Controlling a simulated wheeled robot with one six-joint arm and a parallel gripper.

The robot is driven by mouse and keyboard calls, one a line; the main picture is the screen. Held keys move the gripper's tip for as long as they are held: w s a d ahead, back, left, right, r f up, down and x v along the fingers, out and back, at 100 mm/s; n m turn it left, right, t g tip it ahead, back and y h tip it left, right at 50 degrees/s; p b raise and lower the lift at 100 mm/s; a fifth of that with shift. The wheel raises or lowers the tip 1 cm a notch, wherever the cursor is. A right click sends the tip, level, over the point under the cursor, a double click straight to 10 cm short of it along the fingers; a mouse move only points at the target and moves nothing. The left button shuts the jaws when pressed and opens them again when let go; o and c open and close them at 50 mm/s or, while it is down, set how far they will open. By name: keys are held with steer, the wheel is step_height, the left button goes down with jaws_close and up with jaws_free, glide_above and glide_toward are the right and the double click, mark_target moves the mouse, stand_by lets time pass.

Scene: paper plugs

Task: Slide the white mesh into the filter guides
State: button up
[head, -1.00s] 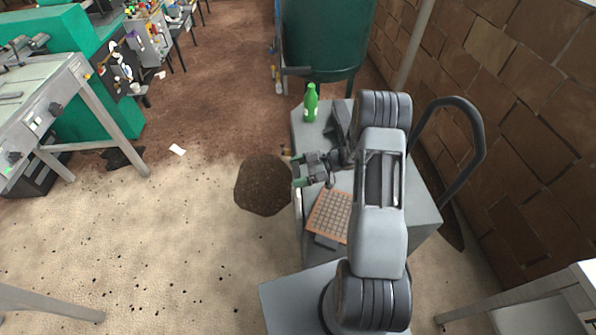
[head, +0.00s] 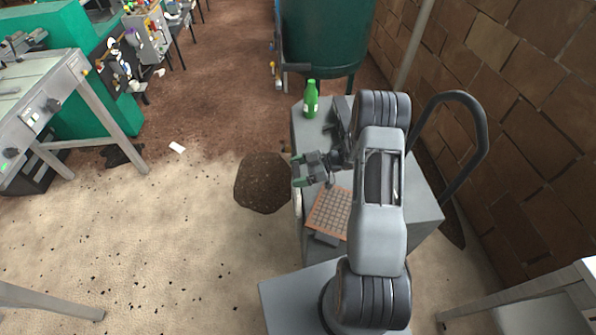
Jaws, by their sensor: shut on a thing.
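My gripper (head: 297,172) is over the left edge of the grey cart top, beside the dark brown, many-sided vessel (head: 262,184). Its green-tipped fingers are shut on a thin thing that is mostly hidden at this size. A narrow pale strip (head: 298,203) shows just below the fingers along the cart's edge. It looks like the white mesh seen nearly edge-on. The filter guides cannot be made out, and I cannot tell whether the strip touches them.
An orange-brown grid tray (head: 329,211) lies on the cart top (head: 422,205) close to my arm. A green bottle (head: 311,101) stands at the cart's far left corner. A brick wall (head: 520,130) runs along the right. The floor left of the vessel is open.

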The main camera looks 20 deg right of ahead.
steer(key=shift+f+b, duration=0.9)
steer(key=shift+f, duration=0.55)
steer(key=shift+r+p, duration=0.3)
steer(key=shift+p, duration=0.2)
stand_by(1.0)
steer(key=shift+f, duration=0.35)
stand_by(2.4)
steer(key=shift+r, duration=0.25)
stand_by(0.8)
steer(key=shift+s+f, duration=0.1)
steer(key=shift+f, duration=0.1)
stand_by(1.1)
